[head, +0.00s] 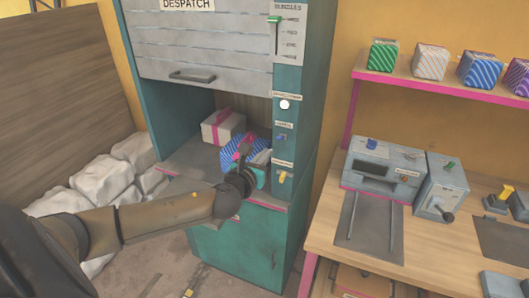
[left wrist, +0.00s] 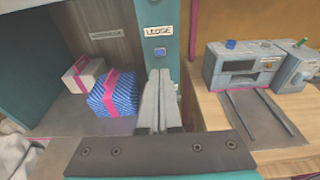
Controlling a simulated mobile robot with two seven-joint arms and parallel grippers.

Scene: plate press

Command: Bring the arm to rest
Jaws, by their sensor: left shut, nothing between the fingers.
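My left arm reaches in from the left of the head view. Its gripper (head: 262,157) is in front of the despatch cabinet's opening, near its right post. In the left wrist view the two fingers (left wrist: 159,100) are together, with nothing between them. A blue striped parcel with a pink ribbon (head: 236,150) lies in the opening, partly hidden by the gripper in the head view. It shows left of the fingers in the left wrist view (left wrist: 113,96), apart from them. A pale parcel with a pink ribbon (head: 222,126) lies behind it. My right gripper is not in view.
The despatch cabinet (head: 140,100) has a raised grey shutter (head: 205,50) and controls on its right post. A workbench (head: 322,235) with a grey machine (head: 385,165) stands to the right. Wrapped boxes stand on a pink-edged shelf (head: 440,86). White sacks (head: 105,180) lie at left.

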